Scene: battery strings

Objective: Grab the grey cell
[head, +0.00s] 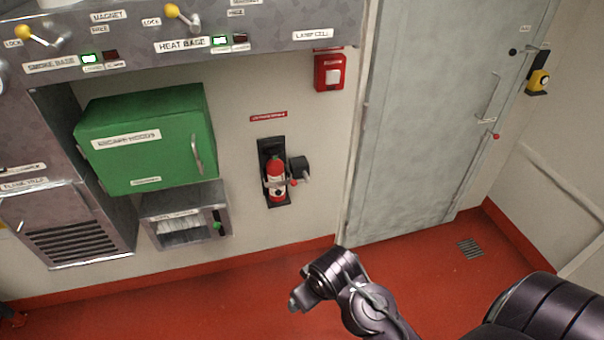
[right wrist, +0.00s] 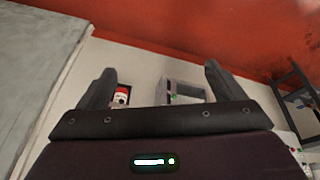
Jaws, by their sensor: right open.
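I see no grey cell that I can make out in either view. My right gripper (right wrist: 159,70) is open and empty in the right wrist view, its two dark fingers spread wide. In the head view my right arm comes in from the lower right, over the red floor, with its dark end (head: 298,300) pointing left. The fingers are not clear there. My left gripper is in neither view.
A green cabinet (head: 150,138) and a grey dispenser box (head: 187,222) hang on the wall. A fire extinguisher (head: 276,180) and red call box (head: 330,73) are right of them. A grey door (head: 420,120) stands farther right. A labelled panel (head: 270,35) runs along the top.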

